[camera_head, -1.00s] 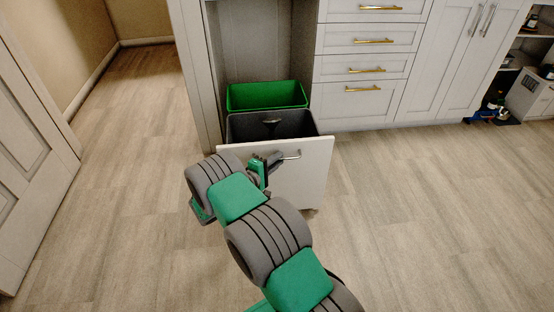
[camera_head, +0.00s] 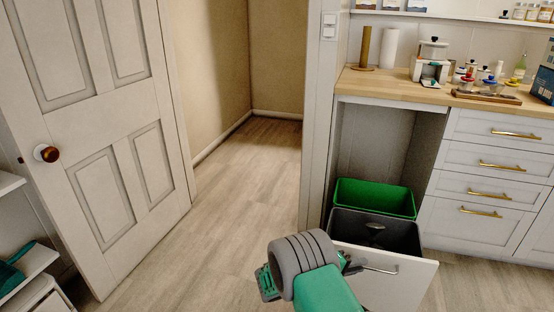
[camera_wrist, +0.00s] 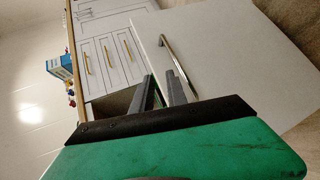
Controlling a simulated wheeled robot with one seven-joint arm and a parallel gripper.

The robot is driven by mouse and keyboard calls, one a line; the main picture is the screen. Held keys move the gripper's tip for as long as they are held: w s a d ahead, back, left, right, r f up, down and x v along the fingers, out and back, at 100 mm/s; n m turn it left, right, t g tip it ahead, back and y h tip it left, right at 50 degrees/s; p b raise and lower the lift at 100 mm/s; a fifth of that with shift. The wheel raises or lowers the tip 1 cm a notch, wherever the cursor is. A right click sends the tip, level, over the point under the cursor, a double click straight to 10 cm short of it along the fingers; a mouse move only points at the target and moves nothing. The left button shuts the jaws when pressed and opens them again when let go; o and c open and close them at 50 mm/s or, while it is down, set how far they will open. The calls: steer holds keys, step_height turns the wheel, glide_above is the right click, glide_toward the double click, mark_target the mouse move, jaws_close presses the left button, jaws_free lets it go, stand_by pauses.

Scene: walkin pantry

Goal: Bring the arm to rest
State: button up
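My arm reaches up from the bottom of the head view, with grey and green links that are mine. My gripper (camera_head: 347,262) is mostly hidden behind my wrist there, close to the pulled-out bin drawer (camera_head: 400,284) and its handle (camera_head: 381,269). In the wrist view my gripper (camera_wrist: 160,92) shows two grey fingers apart with nothing between them. The white drawer front (camera_wrist: 225,60) and its metal handle (camera_wrist: 178,66) lie beyond the fingers. I see no contact between fingers and handle.
A green bin (camera_head: 375,197) and a dark grey bin (camera_head: 345,226) stand in the open drawer. A wooden counter (camera_head: 390,87) with jars and a canister is above. A panelled door (camera_head: 108,140) stands at left. The floor (camera_head: 215,210) between is clear.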

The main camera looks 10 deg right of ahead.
step_height(320, 180, up, 16)
steer(key=s+a+m+g+y+p, duration=0.1)
steer(key=s+a+m+y+p, duration=0.2)
steer(key=p, duration=0.4)
steer(key=s+a+r+y+p, duration=0.3)
steer(key=s+a+r+p, duration=0.2)
steer(key=r, duration=0.5)
steer(key=s+a+r+y+p, duration=0.4)
steer(key=s+a+r+p, duration=0.2)
steer(key=r, duration=0.5)
steer(key=s+a+r+y+p, duration=0.3)
steer(key=s+a+r+p, duration=0.2)
steer(key=s+r+p, duration=0.3)
step_height(320, 180, up, 2)
steer(key=shift+s+a+r+y+p, duration=0.2)
steer(key=shift+r+y+p, duration=0.1)
steer(key=shift+p, duration=0.4)
